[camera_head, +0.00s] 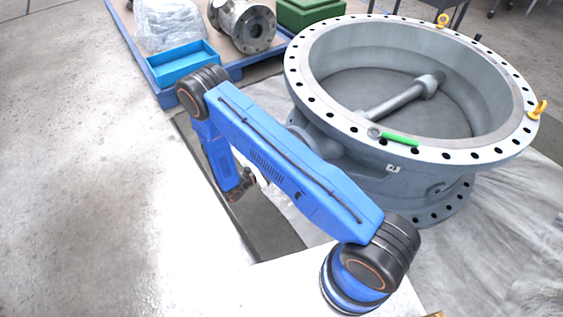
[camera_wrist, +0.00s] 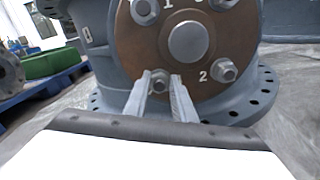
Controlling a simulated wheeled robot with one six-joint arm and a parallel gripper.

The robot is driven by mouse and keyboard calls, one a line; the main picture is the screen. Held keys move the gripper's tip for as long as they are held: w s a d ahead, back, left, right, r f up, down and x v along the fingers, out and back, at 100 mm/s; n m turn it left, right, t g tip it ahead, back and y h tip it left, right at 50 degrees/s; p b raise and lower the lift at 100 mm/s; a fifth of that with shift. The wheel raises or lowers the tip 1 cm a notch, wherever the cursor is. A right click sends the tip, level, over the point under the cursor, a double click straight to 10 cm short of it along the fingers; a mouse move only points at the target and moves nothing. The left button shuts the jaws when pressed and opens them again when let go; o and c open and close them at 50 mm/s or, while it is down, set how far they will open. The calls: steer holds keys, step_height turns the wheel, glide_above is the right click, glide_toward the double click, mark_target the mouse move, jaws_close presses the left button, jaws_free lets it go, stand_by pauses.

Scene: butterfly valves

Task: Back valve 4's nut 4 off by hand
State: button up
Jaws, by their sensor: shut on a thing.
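In the wrist view, a round brown face plate (camera_wrist: 195,50) on the grey valve carries several hex nuts around a central boss (camera_wrist: 188,42). The numerals 1 and 2 are readable on it. My gripper (camera_wrist: 161,82) has its two fingertips on either side of the lowest nut (camera_wrist: 159,83), shut on it. No numeral shows clearly beside this nut. Nut 2 (camera_wrist: 226,72) sits to the right, apart from the fingers. In the head view, the big grey valve (camera_head: 466,157) stands at the right; my blue arm hides the gripper and the nut.
A bolt-holed flange (camera_wrist: 250,105) lies below the plate. In the head view, a blue pallet (camera_head: 142,62) at the back holds a blue bin (camera_head: 183,64), a wrapped bundle (camera_head: 170,25) and a metal pipe fitting (camera_head: 243,25). A green-handled tool (camera_head: 400,139) lies on the valve's rim.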

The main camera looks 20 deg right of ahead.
steer(key=n, duration=1.9)
steer(key=shift+w+a+f+n, duration=0.2)
steer(key=shift+w+f+n, duration=0.1)
steer(key=shift+w, duration=0.1)
steer(key=o, duration=1.1)
steer(key=shift+c, duration=0.2)
steer(key=v, duration=1.7)
steer(key=shift+a, duration=0.2)
